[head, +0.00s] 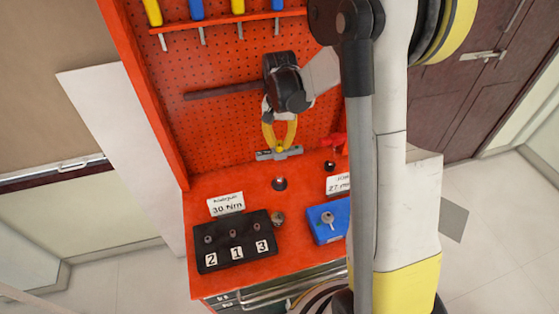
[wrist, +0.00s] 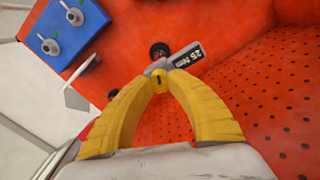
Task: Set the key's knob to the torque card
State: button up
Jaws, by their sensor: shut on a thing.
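My gripper (head: 279,146) has yellow fingers, shut on the small yellow knob (wrist: 159,80) of the torque key. The key is a grey crossbar (head: 291,153) held in front of the red pegboard, above the bench. In the wrist view its dark display (wrist: 193,53) appears to read 25 Nm. One white card (head: 226,204) behind the black block reads 30 Nm. Another card (head: 337,184) behind the blue block appears to read 27 Nm and is partly hidden by my arm.
The black block (head: 234,259) has several grey posts above tags 2, 1, 3. The blue block (head: 325,234) carries a grey key-like fitting. Dark round pieces (head: 280,184) stand on the red bench (head: 215,285). Screwdrivers (head: 197,12) hang on the rack above.

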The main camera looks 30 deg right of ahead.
jog(key=m, duration=0.6)
jog(key=shift+b, duration=0.35)
jog(key=o, duration=0.8)
jog(key=n+b, duration=0.1)
jog(key=n, duration=0.4)
jog(key=shift+n, duration=0.4)
jog(key=n, duration=0.5)
jog(key=shift+n, duration=0.3)
jog(key=c, duration=0.8)
